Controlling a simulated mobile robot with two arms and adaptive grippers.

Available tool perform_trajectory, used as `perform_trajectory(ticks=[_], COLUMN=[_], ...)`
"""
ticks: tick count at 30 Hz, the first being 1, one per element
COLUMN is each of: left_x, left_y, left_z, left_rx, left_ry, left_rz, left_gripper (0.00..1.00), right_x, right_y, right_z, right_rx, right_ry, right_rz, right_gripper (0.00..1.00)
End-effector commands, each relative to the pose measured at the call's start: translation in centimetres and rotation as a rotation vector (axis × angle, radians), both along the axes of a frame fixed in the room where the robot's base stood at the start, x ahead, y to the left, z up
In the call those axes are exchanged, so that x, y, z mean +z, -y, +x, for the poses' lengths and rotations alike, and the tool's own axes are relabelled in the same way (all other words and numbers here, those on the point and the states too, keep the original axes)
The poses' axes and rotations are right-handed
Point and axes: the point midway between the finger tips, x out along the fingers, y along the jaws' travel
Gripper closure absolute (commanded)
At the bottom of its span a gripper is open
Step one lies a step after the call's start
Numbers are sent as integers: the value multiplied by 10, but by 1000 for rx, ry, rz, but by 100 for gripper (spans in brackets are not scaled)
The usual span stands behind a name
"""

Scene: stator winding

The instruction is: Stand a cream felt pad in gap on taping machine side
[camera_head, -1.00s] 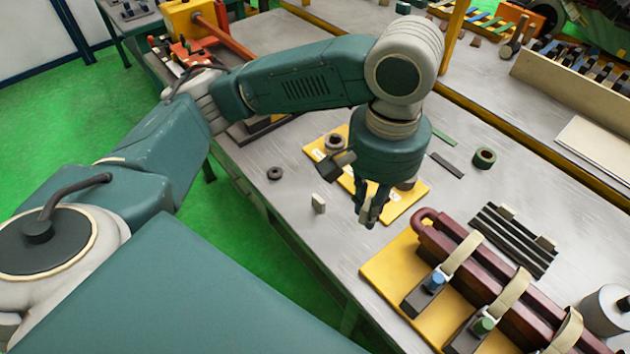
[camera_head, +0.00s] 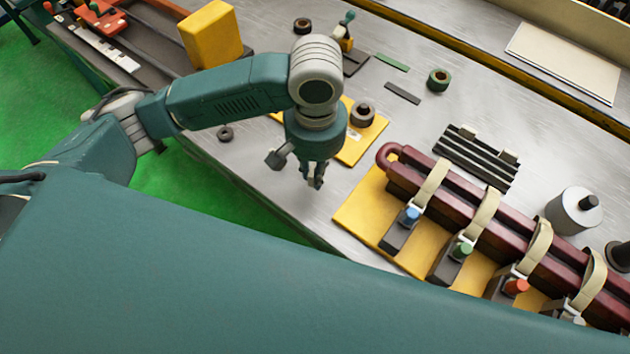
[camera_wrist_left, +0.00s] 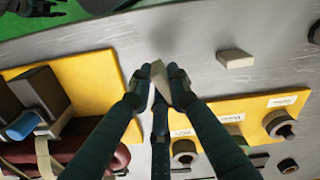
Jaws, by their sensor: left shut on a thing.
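My left gripper (camera_head: 315,183) hangs over the table in front of the small yellow labelled board. In the left wrist view its fingertips (camera_wrist_left: 160,78) are shut on a small cream-grey pad (camera_wrist_left: 161,70), held above the bare metal top. Another cream pad (camera_wrist_left: 235,58) lies on the table beside the fingers; I cannot make it out in the head view. A maroon coil (camera_head: 460,190) with cream straps lies on a larger yellow board (camera_head: 355,215), right of the gripper. Straps and clamps partly cover its long sides. I cannot single out the gap.
The clamps carry blue (camera_head: 408,215), green (camera_head: 462,249) and orange (camera_head: 516,287) knobs. Black strips (camera_head: 478,155) with cream blocks lie behind the coil. A grey cylinder (camera_head: 575,211) stands at right. The labelled board (camera_head: 368,138) holds a ring. Bare table lies between the boards.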

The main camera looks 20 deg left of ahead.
Motion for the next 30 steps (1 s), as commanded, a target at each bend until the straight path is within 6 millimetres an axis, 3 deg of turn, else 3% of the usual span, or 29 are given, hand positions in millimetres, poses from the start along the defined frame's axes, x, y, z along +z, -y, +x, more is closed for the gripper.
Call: perform_trajectory(ticks=[12,23,24,27,30], left_x=[-47,-50,-51,-51,-51], left_y=[0,0,0,0,0], left_z=[0,0,0,0,0], left_rx=[1,1,1,0,0], left_ry=[-1,-1,0,0,0], left_rz=[1,0,0,0,0], left_gripper=[94,94,81,64,64], right_x=[1,2,3,2,2], right_y=[-12,-11,-10,-8,-6], right_z=[3,-1,-1,-1,-1], right_rx=[-1,0,0,1,1], right_ry=[5,-2,-1,-2,-2], right_rz=[14,12,11,9,7], right_gripper=[60,60,60,60,60])
